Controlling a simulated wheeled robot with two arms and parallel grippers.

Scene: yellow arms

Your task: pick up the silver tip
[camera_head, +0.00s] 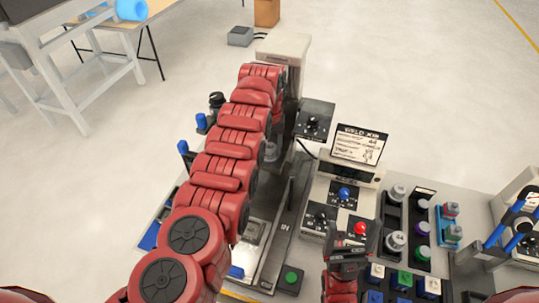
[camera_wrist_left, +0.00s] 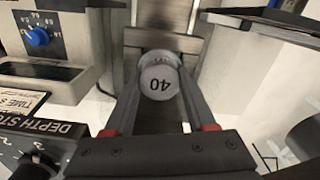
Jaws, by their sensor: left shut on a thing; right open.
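My left gripper (camera_wrist_left: 160,92) is shut on a silver tip (camera_wrist_left: 158,76), a round grey piece with "40" on its face, in the left wrist view. The tip sits between the two fingers in front of a metal column. In the head view my red left arm reaches up the picture to the weld machine (camera_head: 287,48), and the arm hides its gripper there. My right gripper (camera_head: 350,248) is open at the lower right, near the red button. More silver-capped tips (camera_head: 396,192) (camera_head: 395,241) stand in the dark rack to its right.
A sign (camera_head: 360,145) stands on the control box with a blue knob (camera_head: 345,193). A green button (camera_head: 291,277) lies low in the middle. Coloured blocks (camera_head: 402,281) sit at the lower right. The blue-handled tool (camera_head: 514,222) is at the far right. The floor at upper right is clear.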

